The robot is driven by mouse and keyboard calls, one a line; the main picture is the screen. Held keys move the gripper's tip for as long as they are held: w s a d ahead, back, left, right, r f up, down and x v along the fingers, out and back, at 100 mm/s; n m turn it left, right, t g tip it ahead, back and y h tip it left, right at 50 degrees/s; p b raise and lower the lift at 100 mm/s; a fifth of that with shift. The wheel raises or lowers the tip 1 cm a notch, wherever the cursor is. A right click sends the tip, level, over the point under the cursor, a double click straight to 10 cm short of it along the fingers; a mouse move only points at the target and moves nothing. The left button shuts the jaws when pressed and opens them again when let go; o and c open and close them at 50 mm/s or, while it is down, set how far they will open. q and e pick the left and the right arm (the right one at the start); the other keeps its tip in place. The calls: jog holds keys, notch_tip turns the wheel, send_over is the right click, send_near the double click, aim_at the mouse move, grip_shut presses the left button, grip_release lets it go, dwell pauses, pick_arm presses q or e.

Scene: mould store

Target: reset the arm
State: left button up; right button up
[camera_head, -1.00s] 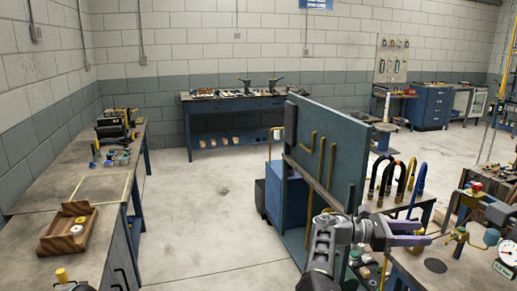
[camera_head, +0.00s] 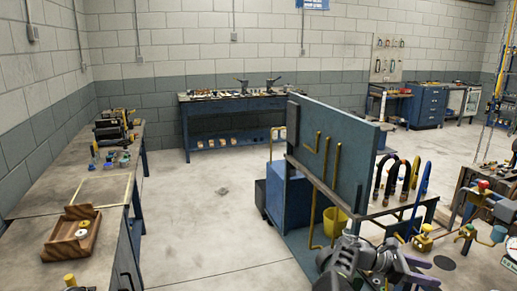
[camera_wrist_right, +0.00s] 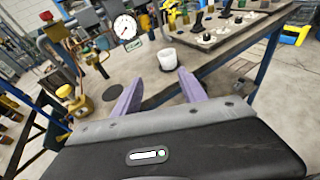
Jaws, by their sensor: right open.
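My right gripper (camera_head: 418,274) shows at the bottom right of the head view, in front of the blue panel stand and partly cut off by the lower edge. In the right wrist view its two purple fingers (camera_wrist_right: 160,92) stand apart with nothing between them. Beyond the fingertips, a white cup (camera_wrist_right: 167,59) stands on a bench top, clear of the fingers. My left gripper is not in view.
A blue upright panel (camera_head: 338,155) with brass pipes stands left of my right arm. A dial gauge (camera_wrist_right: 125,27) shows in the wrist view. At left, a wooden tray (camera_head: 92,240) lies on a bench; open floor (camera_head: 205,235) lies between.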

jog(key=s+f+m+y, duration=0.15)
jog(key=s+f, duration=0.25)
jog(key=f, duration=0.5)
jog(key=s+a+f+m+y, duration=0.1)
jog(key=s+f+y, duration=0.25)
jog(key=f, duration=0.45)
jog(key=s+f+m+y, duration=0.2)
jog(key=s+f, duration=0.3)
jog(key=f, duration=0.4)
jog(key=s+a+f+m+y, duration=0.3)
jog(key=s+a+f, duration=0.4)
jog(key=a+f, duration=0.15)
jog(key=s+a+f+m+t+y, duration=0.1)
jog(key=s+a+f+m+y, duration=0.2)
jog(key=a, duration=0.5)
jog(key=s+a+f+m+y, duration=0.1)
jog(key=s+a+m+y, duration=0.1)
jog(key=s+a, duration=0.55)
jog(key=s+a+r+m+t+y, duration=0.1)
jog(key=s+a+r+m+y, duration=0.1)
jog(key=a, duration=0.6)
jog(key=s+a+r+m+t+y, duration=0.1)
jog(key=s+a+r+m, duration=0.2)
jog(key=a, duration=0.5)
jog(key=shift+a+r+y, duration=0.15)
jog(key=shift+r+y, duration=0.25)
jog(key=shift+r, duration=0.25)
jog(key=shift+c, duration=0.4)
